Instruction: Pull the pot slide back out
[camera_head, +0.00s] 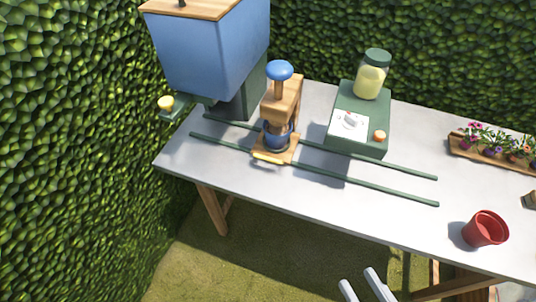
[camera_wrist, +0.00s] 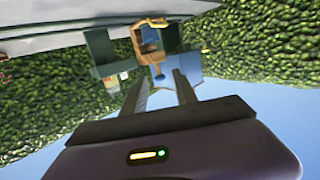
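The pot slide (camera_head: 289,154) is a small wooden carriage with a yellow handle (camera_head: 268,157) on its front edge. It sits across two green rails (camera_head: 360,183), toward their left part. A blue pot (camera_head: 275,137) stands on it, beneath a wooden press frame (camera_head: 291,92) with a blue knob (camera_head: 280,70). The wooden frame also shows, tilted, in the wrist view (camera_wrist: 147,42). My gripper (camera_head: 358,278) is low in front of the table's front edge, well apart from the slide. Its two fingers, also in the wrist view (camera_wrist: 160,75), are spread and empty.
A blue hopper (camera_head: 205,55) stands behind left, with a yellow-knobbed lever (camera_head: 166,103). A green box (camera_head: 345,135) with a jar (camera_head: 370,78) stands behind the rails. A red pot (camera_head: 486,229) and flower tray (camera_head: 480,157) are right. The rails' right part is clear.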

